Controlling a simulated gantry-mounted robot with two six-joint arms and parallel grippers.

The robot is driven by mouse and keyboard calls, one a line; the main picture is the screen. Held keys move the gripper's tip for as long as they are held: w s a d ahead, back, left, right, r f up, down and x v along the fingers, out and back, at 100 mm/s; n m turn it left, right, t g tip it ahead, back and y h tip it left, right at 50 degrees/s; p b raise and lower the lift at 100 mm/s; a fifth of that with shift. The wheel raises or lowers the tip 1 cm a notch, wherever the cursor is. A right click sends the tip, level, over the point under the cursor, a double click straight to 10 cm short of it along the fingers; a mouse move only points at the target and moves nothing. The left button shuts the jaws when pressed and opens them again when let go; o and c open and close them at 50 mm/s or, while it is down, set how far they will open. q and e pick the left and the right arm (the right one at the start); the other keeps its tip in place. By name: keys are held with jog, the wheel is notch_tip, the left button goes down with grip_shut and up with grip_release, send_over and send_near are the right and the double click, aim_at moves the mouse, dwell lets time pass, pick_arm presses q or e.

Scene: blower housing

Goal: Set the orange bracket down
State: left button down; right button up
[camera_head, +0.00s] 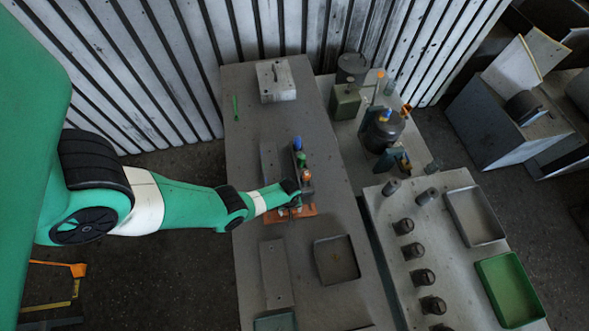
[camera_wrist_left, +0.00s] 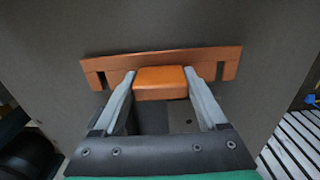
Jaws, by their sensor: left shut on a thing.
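The orange bracket (camera_head: 305,211) shows in the head view at the middle of the long grey table, partly hidden under my left gripper (camera_head: 293,206). In the left wrist view the bracket (camera_wrist_left: 205,58) is a wide flat bar with slotted ends and a raised orange block at its middle. My left gripper (camera_wrist_left: 160,78) has one finger on each side of that block and is shut on it. I cannot tell whether the bracket touches the tabletop. My right gripper is in neither view.
Blue, green and orange-topped tools (camera_head: 299,150) stand just behind the bracket. An empty dark tray (camera_head: 318,262) lies in front to the right, and a grey plate (camera_head: 273,262) in front. A whitish box (camera_head: 276,92) sits at the far end. A side table (camera_head: 436,232) holds several dark cylinders.

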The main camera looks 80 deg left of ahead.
pick_arm(q)
jog(key=shift+f, duration=0.1)
jog(key=shift+f, duration=0.1)
grip_release()
